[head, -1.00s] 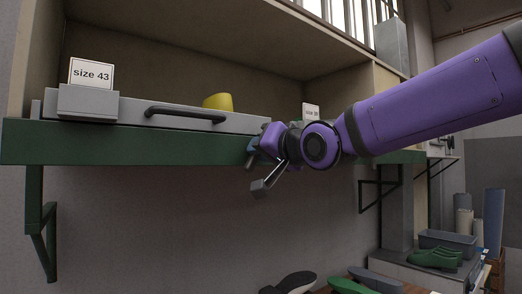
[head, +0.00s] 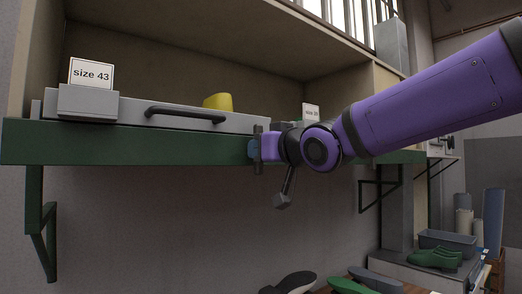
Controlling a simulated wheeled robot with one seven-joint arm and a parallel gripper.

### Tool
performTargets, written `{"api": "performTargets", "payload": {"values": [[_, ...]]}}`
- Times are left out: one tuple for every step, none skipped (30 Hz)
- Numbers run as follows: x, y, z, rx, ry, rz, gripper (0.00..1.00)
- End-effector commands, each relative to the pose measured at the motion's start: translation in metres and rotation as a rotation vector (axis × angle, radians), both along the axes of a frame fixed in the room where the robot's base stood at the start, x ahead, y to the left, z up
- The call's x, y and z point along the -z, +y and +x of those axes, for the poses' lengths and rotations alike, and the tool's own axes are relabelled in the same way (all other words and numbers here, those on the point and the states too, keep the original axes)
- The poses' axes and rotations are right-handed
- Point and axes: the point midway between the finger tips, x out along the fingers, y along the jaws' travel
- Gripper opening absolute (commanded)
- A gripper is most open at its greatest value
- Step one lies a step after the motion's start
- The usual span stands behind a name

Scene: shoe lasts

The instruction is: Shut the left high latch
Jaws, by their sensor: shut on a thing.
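A small blue part, which looks like the latch (head: 252,150), sits on the front of the green shelf edge, below the right end of the grey drawer. My gripper (head: 259,149) is at it, with its dark fingers closed on it. The fingers and wrist cover most of the latch, so its exact angle cannot be told. The grey drawer (head: 180,113) with a dark bar handle is seated on the shelf and looks closed. A sign "size 43" (head: 91,73) stands on its left end.
The green shelf edge (head: 120,142) runs behind my gripper. A yellow shoe last (head: 218,102) stands behind the drawer. Another small sign (head: 311,111) is partly behind my wrist. Shoe lasts (head: 350,285) lie on a surface below. The space under the shelf is free.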

Motion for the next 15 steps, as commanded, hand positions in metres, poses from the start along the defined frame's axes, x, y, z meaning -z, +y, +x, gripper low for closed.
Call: {"api": "performTargets", "payload": {"values": [[0.0023, 0.0002, 0.0, 0.0, 0.001, -0.007, 0.0], [0.0023, 0.0002, 0.0, 0.0, 0.001, -0.008, 0.0], [0.0023, 0.0002, 0.0, 0.0, 0.0, -0.009, 0.0], [0.0024, 0.0003, -0.0001, 0.0, 0.0, -0.009, 0.0], [0.0024, 0.0002, 0.0, 0.0, 0.0, -0.009, 0.0], [0.0024, 0.0002, 0.0, 0.0, 0.0, -0.009, 0.0], [0.0024, 0.0002, 0.0, 0.0, 0.0, -0.009, 0.0], [0.0024, 0.0002, 0.0, 0.0, 0.0, -0.009, 0.0], [0.0024, 0.0002, 0.0, 0.0, 0.0, -0.009, 0.0], [0.0024, 0.0002, 0.0, 0.0, 0.0, -0.009, 0.0], [0.0025, 0.0002, 0.0, 0.0, 0.001, -0.009, 0.0], [0.0024, 0.0002, 0.0, 0.0, 0.001, -0.009, 0.27], [0.0023, 0.0002, 0.0001, 0.0, 0.0, -0.009, 0.34], [0.0021, 0.0002, 0.0, 0.0, 0.0, -0.009, 0.41], [0.0019, 0.0001, 0.0, 0.0, 0.0, -0.007, 0.46]]}}
